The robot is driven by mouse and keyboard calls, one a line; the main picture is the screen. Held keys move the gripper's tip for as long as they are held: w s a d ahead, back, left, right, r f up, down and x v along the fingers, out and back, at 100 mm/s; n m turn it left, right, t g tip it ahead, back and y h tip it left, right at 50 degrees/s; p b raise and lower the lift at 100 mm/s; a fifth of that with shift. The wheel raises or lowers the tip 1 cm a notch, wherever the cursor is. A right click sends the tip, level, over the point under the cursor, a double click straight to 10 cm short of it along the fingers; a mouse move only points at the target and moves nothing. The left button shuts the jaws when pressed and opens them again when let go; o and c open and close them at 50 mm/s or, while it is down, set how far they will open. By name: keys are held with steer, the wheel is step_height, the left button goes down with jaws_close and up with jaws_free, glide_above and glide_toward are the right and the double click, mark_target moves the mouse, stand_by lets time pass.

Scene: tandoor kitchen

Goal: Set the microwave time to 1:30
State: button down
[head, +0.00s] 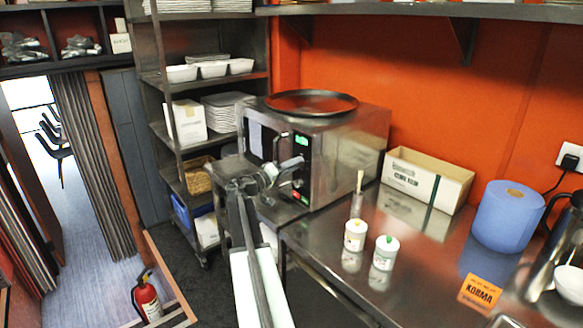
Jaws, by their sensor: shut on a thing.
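The steel microwave (348,148) stands on the counter against the orange wall, its front facing left. Its dark control panel (303,158) has small green lit areas, too small to read. A curved door handle (277,143) is left of the panel. My gripper (297,163) is at the panel and is shut on what seems to be a knob there. The gripper and wrist hide the knob and part of the panel and door.
A dark round tray (311,102) lies on the microwave. The steel counter (335,220) holds two white tubs (355,236) (384,254), a cardboard box (426,180) and a blue roll (507,216). A shelf rack (155,85) stands behind left. Dark floor is open at left.

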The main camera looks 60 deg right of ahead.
steer(key=shift+w, duration=0.1)
steer(key=c, duration=0.9)
jaws_free()
steer(key=shift+w+f, duration=0.1)
steer(key=shift+c, duration=0.2)
steer(key=v, duration=0.7)
steer(key=shift+a+b, duration=0.3)
steer(key=shift+a, duration=0.15)
steer(key=shift+w, duration=0.1)
